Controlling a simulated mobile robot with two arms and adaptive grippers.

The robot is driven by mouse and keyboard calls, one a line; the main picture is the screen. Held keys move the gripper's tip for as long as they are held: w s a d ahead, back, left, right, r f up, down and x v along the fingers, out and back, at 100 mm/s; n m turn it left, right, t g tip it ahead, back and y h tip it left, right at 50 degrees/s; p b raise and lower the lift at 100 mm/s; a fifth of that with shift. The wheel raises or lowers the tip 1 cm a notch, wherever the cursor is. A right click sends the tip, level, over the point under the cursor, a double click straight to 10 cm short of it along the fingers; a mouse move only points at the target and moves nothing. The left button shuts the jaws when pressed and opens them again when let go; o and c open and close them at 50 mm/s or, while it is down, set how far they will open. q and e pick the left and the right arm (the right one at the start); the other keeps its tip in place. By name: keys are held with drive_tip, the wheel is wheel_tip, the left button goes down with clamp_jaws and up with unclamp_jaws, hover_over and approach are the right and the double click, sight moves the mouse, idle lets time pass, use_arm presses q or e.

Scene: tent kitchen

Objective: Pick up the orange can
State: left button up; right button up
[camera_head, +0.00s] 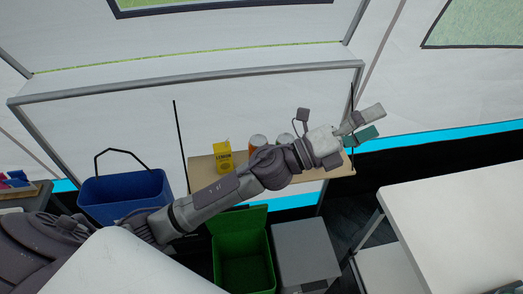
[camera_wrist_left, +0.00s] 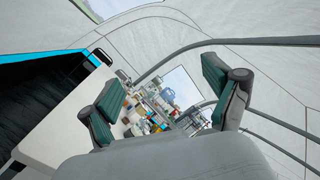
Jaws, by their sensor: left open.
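An orange can or jar with a pale top (camera_head: 258,142) stands on the wooden shelf (camera_head: 203,172), partly hidden behind my left arm. A similar item with a pale top (camera_head: 284,139) stands just right of it, mostly hidden by the arm. My left gripper (camera_head: 372,123) is open and empty, well to the right of the can and past the shelf's right end. Its two green-padded fingers spread apart in the left wrist view (camera_wrist_left: 163,92). The can cannot be made out in the wrist view. My right gripper is not in view.
A yellow lemon carton (camera_head: 223,156) stands left of the can. A blue bin (camera_head: 125,195), an open green bin (camera_head: 243,270) and a grey box (camera_head: 305,252) stand below. A white table (camera_head: 460,225) is at right. The wrist view shows cluttered distant items (camera_wrist_left: 153,108).

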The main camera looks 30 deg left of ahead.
use_arm(q)
drive_tip(key=s+d+m+g+h, duration=0.1)
drive_tip(key=d+m+g+h, duration=0.15)
drive_tip(key=m+g, duration=0.45)
drive_tip(key=m+g+y, duration=0.7)
drive_tip(key=m+y, duration=0.6)
drive_tip(key=y, duration=0.7)
hover_over(259, 139)
drive_tip(key=shift+h, duration=0.25)
wheel_tip(259, 139, down, 11)
drive_tip(key=shift+w+d+r, duration=0.1)
drive_tip(key=shift+d, duration=0.05)
drive_tip(key=shift+a+f, duration=0.2)
wheel_tip(259, 139, down, 8)
drive_tip(key=shift+r+p, duration=0.1)
drive_tip(key=shift+p, duration=0.55)
drive_tip(key=f, duration=0.1)
drive_tip(key=f+p, duration=0.1)
drive_tip(key=f, duration=0.3)
drive_tip(key=shift+s+d+p, duration=0.2)
drive_tip(key=shift+s+p, duration=0.1)
drive_tip(key=shift+p, duration=0.1)
drive_tip(key=shift+f, duration=0.25)
drive_tip(key=shift+c, duration=0.3)
